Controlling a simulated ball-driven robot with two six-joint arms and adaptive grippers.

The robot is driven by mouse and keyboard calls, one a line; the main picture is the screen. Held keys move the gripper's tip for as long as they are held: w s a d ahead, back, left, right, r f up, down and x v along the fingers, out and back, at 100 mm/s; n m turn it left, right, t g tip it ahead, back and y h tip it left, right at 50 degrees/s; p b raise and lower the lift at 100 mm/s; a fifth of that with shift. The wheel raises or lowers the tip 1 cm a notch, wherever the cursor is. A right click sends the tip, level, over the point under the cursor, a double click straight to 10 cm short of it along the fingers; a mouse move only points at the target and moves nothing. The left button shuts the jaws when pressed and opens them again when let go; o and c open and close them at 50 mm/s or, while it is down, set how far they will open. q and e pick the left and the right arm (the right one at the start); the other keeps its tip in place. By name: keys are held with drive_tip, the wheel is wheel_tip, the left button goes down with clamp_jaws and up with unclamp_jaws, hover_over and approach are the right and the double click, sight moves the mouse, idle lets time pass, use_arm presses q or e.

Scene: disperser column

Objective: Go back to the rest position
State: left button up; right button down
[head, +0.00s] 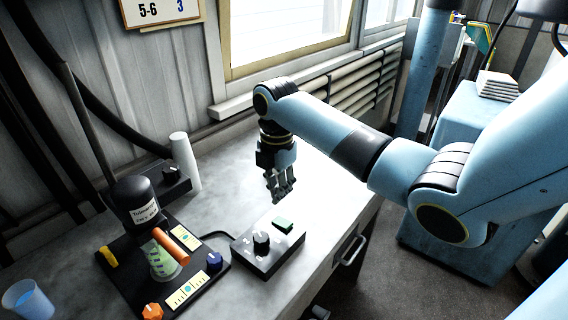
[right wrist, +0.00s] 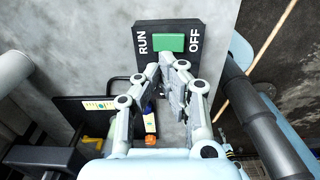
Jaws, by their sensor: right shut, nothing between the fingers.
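My right gripper (head: 280,192) hangs fingers down over the bench, above and behind the control box (head: 262,257). It is shut and empty. The box is dark, with a black knob (head: 261,241) and a green rocker switch (head: 283,224). In the right wrist view, my right gripper's fingertips (right wrist: 167,66) come together just below the green switch (right wrist: 170,43) in the picture, between the labels RUN and OFF. Whether they touch it is not clear. My left gripper is not in view.
A disperser with a black motor head (head: 134,200) stands on a black base at the left, with an orange cylinder (head: 171,246) and knobs. A blue cup (head: 28,300) is at the bench's left front. A white cylinder (head: 185,161) stands behind.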

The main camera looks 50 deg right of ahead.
drive_tip(key=shift+f, duration=0.1)
idle(0.3)
drive_tip(key=s+a+m, duration=0.1)
drive_tip(key=s+a+f+m, duration=0.1)
drive_tip(key=s, duration=0.1)
drive_tip(key=s+a+m, duration=0.2)
drive_tip(key=shift+s+f+t, duration=0.15)
drive_tip(key=shift+s+t, duration=0.1)
drive_tip(key=shift+t, duration=0.15)
drive_tip(key=s+a+r+m+t, duration=0.2)
drive_tip(key=s+a+r+m, duration=0.25)
drive_tip(key=s+m, duration=0.3)
drive_tip(key=s+a+r+m+t, duration=0.1)
drive_tip(key=s+a+r+m, duration=0.2)
drive_tip(key=s+r+m, duration=0.35)
drive_tip(key=s+d+f+g+h+b, duration=0.2)
drive_tip(key=f+b, duration=1)
drive_tip(key=f, duration=2.7)
drive_tip(key=s+d+f+b, duration=0.1)
drive_tip(key=s+f+b, duration=0.4)
drive_tip(key=s+f, duration=0.5)
drive_tip(key=s+d+f+y+b, duration=0.1)
drive_tip(key=s+f+b, duration=0.4)
drive_tip(key=s+f, duration=0.5)
wheel_tip(320, 180, down, 8)
drive_tip(key=shift+s+f+m+g, duration=0.1)
drive_tip(key=shift+s+m+g, duration=0.2)
drive_tip(key=shift+s+g, duration=0.1)
